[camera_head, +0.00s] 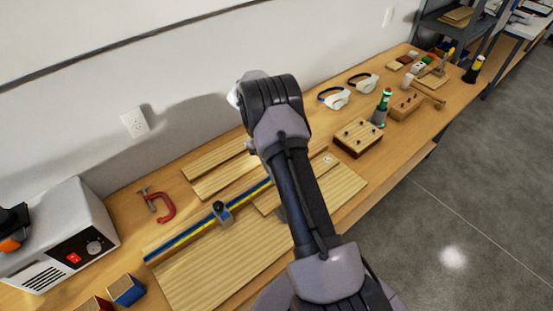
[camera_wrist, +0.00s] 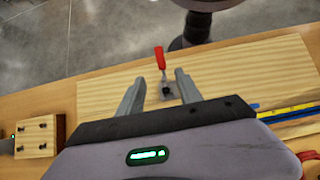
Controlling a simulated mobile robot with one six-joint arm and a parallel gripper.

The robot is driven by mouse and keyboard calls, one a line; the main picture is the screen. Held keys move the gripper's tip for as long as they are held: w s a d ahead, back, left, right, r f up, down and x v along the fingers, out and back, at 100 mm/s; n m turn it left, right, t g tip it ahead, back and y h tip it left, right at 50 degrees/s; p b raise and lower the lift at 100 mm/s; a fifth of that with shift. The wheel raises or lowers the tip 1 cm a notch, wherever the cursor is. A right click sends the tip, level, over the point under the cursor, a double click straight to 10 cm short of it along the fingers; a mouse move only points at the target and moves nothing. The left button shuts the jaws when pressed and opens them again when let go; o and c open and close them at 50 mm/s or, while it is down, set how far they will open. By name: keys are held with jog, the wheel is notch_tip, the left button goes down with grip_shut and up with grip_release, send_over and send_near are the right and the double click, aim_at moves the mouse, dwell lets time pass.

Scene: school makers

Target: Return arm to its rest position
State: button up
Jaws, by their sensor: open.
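My arm (camera_head: 300,190) rises from the lower middle of the head view and bends at a dark joint above the workbench (camera_head: 380,170). My gripper (camera_wrist: 159,76) shows in the wrist view, with its two grey fingers spread apart and nothing held. A toggle clamp with a red handle (camera_wrist: 160,58) lies between the fingers in the picture, standing on a wooden board (camera_wrist: 240,70). I cannot tell how far above it the fingers are. In the head view the gripper is hidden behind my arm.
The bench holds a red C-clamp (camera_head: 160,205), a blue and yellow rail (camera_head: 190,238), a drilled wooden block (camera_head: 357,137), a green-topped bottle (camera_head: 381,108) and goggles (camera_head: 335,97). A white machine (camera_head: 60,240) stands at left. Grey floor (camera_head: 470,200) is clear at right.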

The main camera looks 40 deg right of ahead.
jog(key=v, duration=0.3)
jog(key=shift+w+r, duration=0.1)
